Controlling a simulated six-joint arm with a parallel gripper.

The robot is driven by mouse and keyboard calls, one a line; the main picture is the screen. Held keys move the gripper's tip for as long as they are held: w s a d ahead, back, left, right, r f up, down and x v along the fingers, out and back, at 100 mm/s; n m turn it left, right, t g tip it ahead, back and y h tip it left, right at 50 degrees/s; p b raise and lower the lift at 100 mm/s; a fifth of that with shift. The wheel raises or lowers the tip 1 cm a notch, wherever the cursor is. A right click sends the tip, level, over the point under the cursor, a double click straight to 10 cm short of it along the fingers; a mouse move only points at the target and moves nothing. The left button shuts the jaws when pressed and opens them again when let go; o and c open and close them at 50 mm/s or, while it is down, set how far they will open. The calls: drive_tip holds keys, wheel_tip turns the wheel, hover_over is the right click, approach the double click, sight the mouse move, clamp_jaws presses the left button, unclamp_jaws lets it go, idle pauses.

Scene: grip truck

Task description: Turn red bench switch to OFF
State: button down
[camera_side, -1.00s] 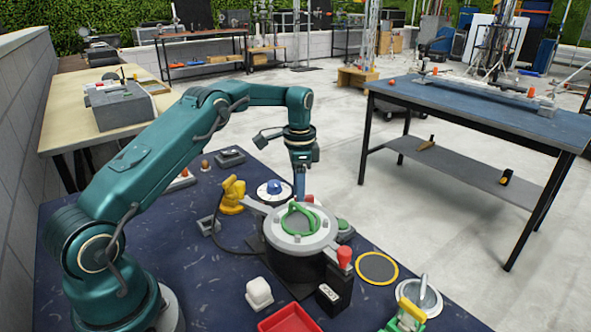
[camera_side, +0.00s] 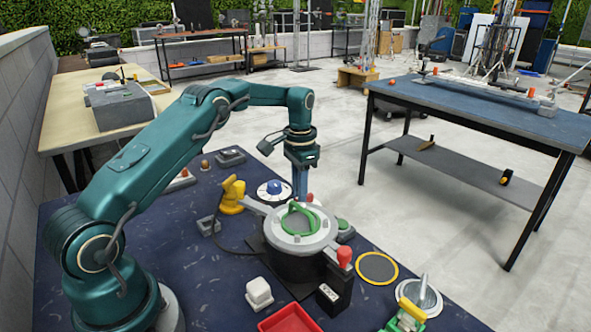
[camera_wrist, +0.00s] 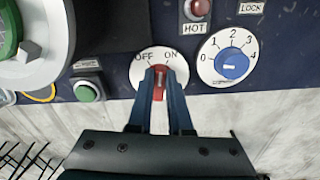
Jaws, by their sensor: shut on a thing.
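The red switch (camera_wrist: 160,85) sits on a round white plate (camera_wrist: 145,58) marked OFF on the left and ON on the right, in the wrist view. Its visible part stands roughly upright in the picture, between the two words. My gripper (camera_wrist: 160,74) is shut on the switch, with one blue finger on each side of it.
A blue dial (camera_wrist: 231,65) on a numbered white plate is close to the right of the switch. A green button (camera_wrist: 87,90) is to the left. A red HOT lamp (camera_wrist: 196,10) is beyond. The lidded pot (camera_side: 298,240) stands in front of my gripper.

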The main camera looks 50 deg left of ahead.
drive_tip(key=n, duration=0.4)
drive_tip(key=shift+d, duration=0.25)
drive_tip(key=shift+w+d+n, duration=0.1)
drive_tip(key=shift+d+n, duration=0.05)
drive_tip(key=shift+n, duration=1.65)
drive_tip(key=shift+r, duration=0.1)
drive_tip(key=c, duration=0.8)
unclamp_jaws()
drive_tip(key=shift+c, duration=0.2)
drive_tip(key=shift+r, duration=2.5)
